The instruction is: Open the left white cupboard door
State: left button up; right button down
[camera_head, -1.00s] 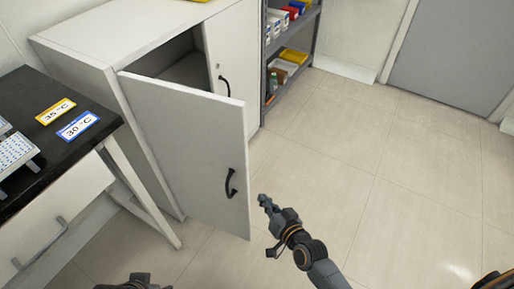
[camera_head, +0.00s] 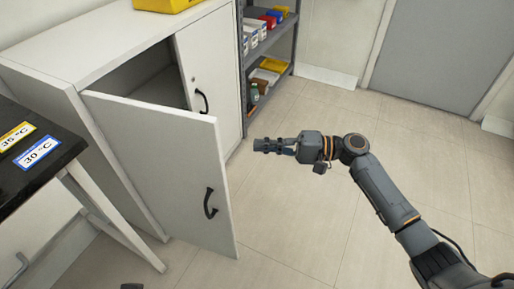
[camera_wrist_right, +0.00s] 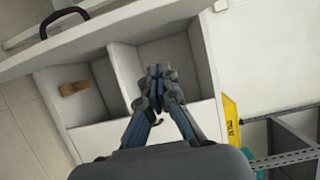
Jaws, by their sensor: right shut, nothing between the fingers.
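The left white cupboard door (camera_head: 165,165) stands swung well out from the white cupboard (camera_head: 95,50), with a dark gap into the interior above it. Its black handle (camera_head: 210,203) is near the free edge. My right gripper (camera_head: 258,145) is shut and empty, to the right of the door and apart from the handle. In the right wrist view the shut fingers (camera_wrist_right: 160,75) show in front of pale open compartments, with a black handle (camera_wrist_right: 62,20) at upper left. Only a dark sliver, probably my left gripper (camera_head: 132,286), shows at the bottom edge of the head view.
The right cupboard door (camera_head: 212,75) is closed. A grey shelf rack (camera_head: 247,120) with boxes stands beyond it. A black-topped table (camera_head: 60,150) with temperature labels is at left. A yellow container (camera_head: 160,4) sits on the cupboard. The tiled floor (camera_head: 300,225) at right is clear.

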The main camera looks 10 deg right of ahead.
pick_arm(q)
jog(key=shift+s, duration=0.1)
pick_arm(e)
jog(key=s+a, duration=0.1)
jog(key=a, duration=0.8)
jog(key=shift+s+a, duration=0.35)
jog(key=shift+a, duration=0.05)
pick_arm(q)
jog(key=shift+r, duration=0.1)
